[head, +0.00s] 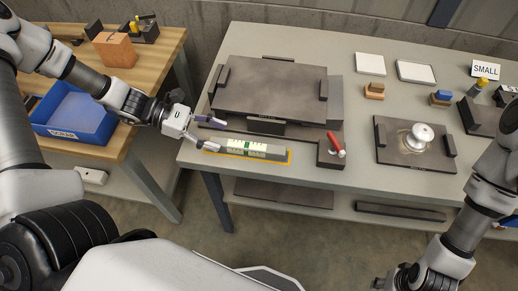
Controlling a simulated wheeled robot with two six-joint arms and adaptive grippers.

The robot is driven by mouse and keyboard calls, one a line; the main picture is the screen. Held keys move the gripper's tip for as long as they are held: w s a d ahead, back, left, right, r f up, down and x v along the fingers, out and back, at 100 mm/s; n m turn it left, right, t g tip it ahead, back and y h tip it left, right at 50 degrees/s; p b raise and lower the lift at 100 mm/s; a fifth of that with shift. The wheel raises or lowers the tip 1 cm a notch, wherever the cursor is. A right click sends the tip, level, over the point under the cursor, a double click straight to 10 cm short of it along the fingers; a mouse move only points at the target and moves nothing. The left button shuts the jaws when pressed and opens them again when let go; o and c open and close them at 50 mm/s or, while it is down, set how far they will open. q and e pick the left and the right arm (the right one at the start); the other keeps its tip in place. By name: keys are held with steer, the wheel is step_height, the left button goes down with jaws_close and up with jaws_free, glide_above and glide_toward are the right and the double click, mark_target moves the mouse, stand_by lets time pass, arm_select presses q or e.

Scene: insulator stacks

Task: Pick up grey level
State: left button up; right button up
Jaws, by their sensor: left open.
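The grey level (262,149) lies flat near the front edge of the grey table, inside a yellow outline. It is a long bar with a pale marked top and a green vial near its middle. My left gripper (217,134) is open at the level's left end, its two fingers apart and pointing right. The near finger's tip is close to that end; I cannot tell if it touches. My right arm comes down at the right; its end (398,278) is dark and cut off at the bottom edge.
A dark plate stack (270,88) stands behind the level. A block with a red-handled part (332,150) sits right of it. Further right is a dark plate with a white knob (419,136). A blue bin (75,118) stands on the wooden table at left.

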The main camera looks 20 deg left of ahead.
mark_target(238, 144)
arm_select(q)
steer(key=shift+d+f, duration=0.4)
steer(key=shift+f, duration=0.1)
steer(key=x, duration=0.2)
steer(key=b+x, duration=0.1)
steer(key=x, duration=0.2)
steer(key=shift+d+r, duration=0.3)
steer(key=shift+d, duration=0.15)
steer(key=shift+a, duration=0.15)
arm_select(e)
step_height(238, 144, down, 2)
steer(key=shift+f, duration=0.1)
arm_select(q)
jaws_close()
